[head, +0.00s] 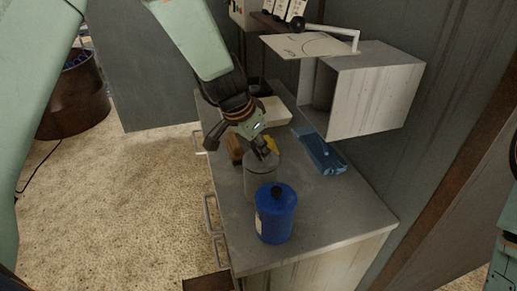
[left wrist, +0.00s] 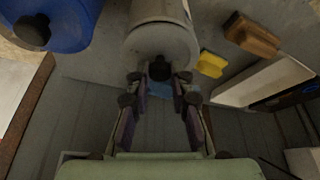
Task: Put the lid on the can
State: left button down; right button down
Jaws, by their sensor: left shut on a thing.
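The grey can (head: 260,186) stands upright on the grey cabinet top, behind a blue canister (head: 275,215). My left gripper (head: 264,150) points down at the can's top and is shut on the dark knob of the round grey lid (left wrist: 160,42). In the left wrist view the lid lies over the mouth of the can (left wrist: 156,10), roughly lined up with it. I cannot tell whether the lid is fully seated or slightly above the rim. The left fingers (left wrist: 160,78) sit on both sides of the knob. My right gripper is not in view.
A blue object (head: 320,152) lies right of the can. A yellow piece (left wrist: 211,63) and a wooden-backed brush (left wrist: 251,35) lie near the can, with a white tray (head: 274,112) behind. A grey wall box (head: 375,95) overhangs the back right. The cabinet's front right is clear.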

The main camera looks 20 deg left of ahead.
pick_arm(q)
jog(key=c, duration=1.1)
grip_release()
jog(key=o, duration=0.5)
jog(key=shift+r, duration=0.1)
jog(key=shift+r+p, duration=2.5)
jog(key=shift+r, duration=0.95)
